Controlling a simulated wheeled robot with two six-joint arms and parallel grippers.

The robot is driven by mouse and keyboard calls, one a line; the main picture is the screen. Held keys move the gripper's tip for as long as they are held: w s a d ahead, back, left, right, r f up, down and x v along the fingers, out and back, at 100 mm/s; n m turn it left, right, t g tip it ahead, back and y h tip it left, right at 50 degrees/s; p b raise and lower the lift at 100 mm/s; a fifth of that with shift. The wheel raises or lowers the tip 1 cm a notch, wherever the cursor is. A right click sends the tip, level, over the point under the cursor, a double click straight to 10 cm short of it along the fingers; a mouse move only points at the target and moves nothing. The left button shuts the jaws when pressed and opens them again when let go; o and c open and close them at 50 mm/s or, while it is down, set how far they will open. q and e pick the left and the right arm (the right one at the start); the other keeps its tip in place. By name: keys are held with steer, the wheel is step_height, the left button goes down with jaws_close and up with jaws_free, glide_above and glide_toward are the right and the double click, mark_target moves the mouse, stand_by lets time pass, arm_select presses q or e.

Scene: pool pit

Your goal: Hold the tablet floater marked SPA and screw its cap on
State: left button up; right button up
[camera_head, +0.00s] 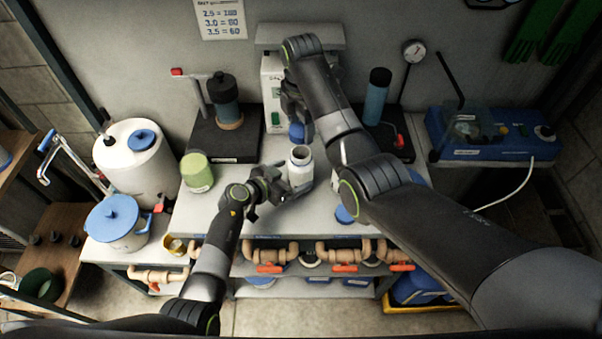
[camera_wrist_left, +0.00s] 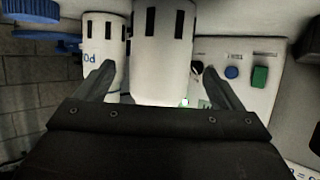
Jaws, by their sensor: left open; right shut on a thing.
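The white tablet floater (camera_head: 300,170) stands upright on the bench with its top open. In the left wrist view the slotted floater (camera_wrist_left: 162,45) sits between my left fingers; its marking does not show. My left gripper (camera_head: 292,188) is open at the front of the floater, with gaps beside both fingers (camera_wrist_left: 163,85). My right gripper (camera_head: 295,112) is shut on a blue cap (camera_head: 297,132) and holds it above and apart from the floater's open top. A second slotted white floater, with lettering starting "PO" (camera_wrist_left: 104,50), stands close beside it; my right arm mostly hides it in the head view.
A green-lidded jar (camera_head: 197,174) stands left of my left gripper. A dark-capped pump unit (camera_head: 226,98) and a white control box (camera_head: 272,92) stand behind. A blue disc (camera_head: 345,214) lies near the front edge. A blue-lidded pot (camera_head: 116,222) stands far left.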

arm_select(q)
steer(key=shift+x, duration=2.2)
steer(key=shift+c, duration=0.4)
steer(key=c, duration=1.4)
arm_select(e)
glide_above(302, 147)
steer(key=s, duration=0.2)
steer(key=shift+s+a+f, duration=0.1)
steer(key=shift+f, duration=2.4)
steer(key=shift+f, duration=0.9)
steer(key=shift+f, duration=0.55)
